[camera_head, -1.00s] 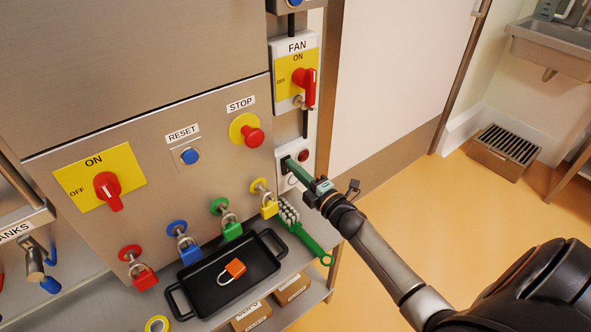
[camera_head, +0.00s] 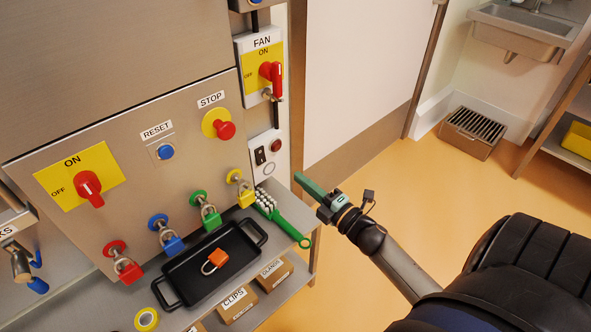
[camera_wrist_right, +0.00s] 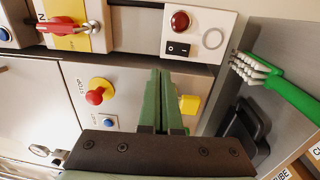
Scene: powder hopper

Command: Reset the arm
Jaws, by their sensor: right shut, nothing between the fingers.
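My right gripper (camera_head: 312,188) is shut and empty, with green fingers pressed together. In the head view it hangs in the air to the right of the control panel, above and right of the green brush (camera_head: 282,216), touching nothing that I can see. The right wrist view shows the closed fingers (camera_wrist_right: 161,100) pointing toward the small plate with a black rocker switch (camera_wrist_right: 179,49) and a dark red lamp (camera_wrist_right: 180,21). In the head view that plate (camera_head: 284,158) is uncovered. My left gripper is not in the head view.
The panel carries a red ON/OFF knob (camera_head: 88,188), a blue RESET button (camera_head: 165,152), a red STOP button (camera_head: 225,130) and several coloured padlocks. A black tray (camera_head: 176,289) holds an orange padlock (camera_head: 214,260). The FAN switch (camera_head: 270,73) is above. Open floor lies right.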

